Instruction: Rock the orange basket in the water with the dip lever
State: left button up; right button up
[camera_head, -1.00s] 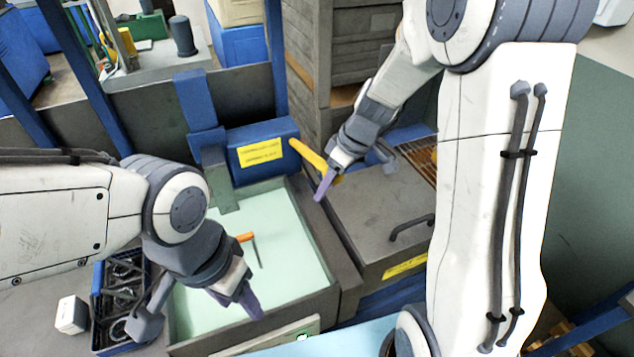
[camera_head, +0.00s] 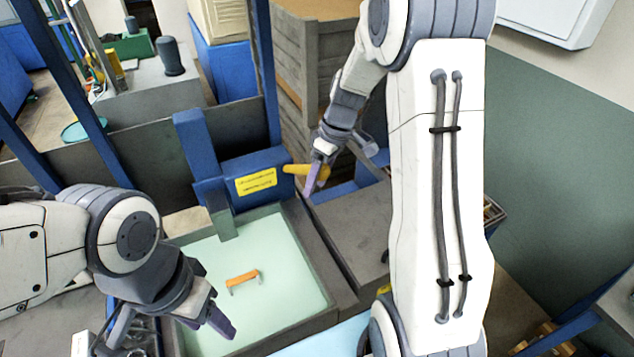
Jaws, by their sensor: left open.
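The yellow dip lever (camera_head: 297,169) sticks out to the right from the blue housing (camera_head: 262,165) behind the tank, nearly level. My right gripper (camera_head: 314,178) is at the lever's outer end and appears shut on it, with one purple finger across its front. The orange basket shows only as a short orange bar (camera_head: 243,277) with grey ends in the pale green water (camera_head: 285,265); anything below is hidden. My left gripper (camera_head: 212,322) is open and empty over the tank's front left part, apart from the orange bar.
The grey tank rim (camera_head: 322,262) surrounds the water. A blue upright (camera_head: 197,150) stands at its back edge. A grey cabinet top (camera_head: 350,232) lies right of the tank, partly behind my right arm. A dark tray of parts (camera_head: 146,338) is at the lower left.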

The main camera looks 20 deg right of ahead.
jog(key=shift+o, duration=1)
jog(key=shift+s+r, duration=0.1)
jog(key=shift+r, duration=0.1)
jog(key=shift+f, duration=0.1)
jog(key=b+v, duration=0.2)
jog(key=v, duration=0.7)
jog(key=shift+d+r+b, duration=0.1)
jog(key=shift+r+b, duration=0.2)
jog(key=shift+b, duration=0.05)
jog(key=shift+d+r, duration=0.1)
jog(key=shift+r, duration=0.3)
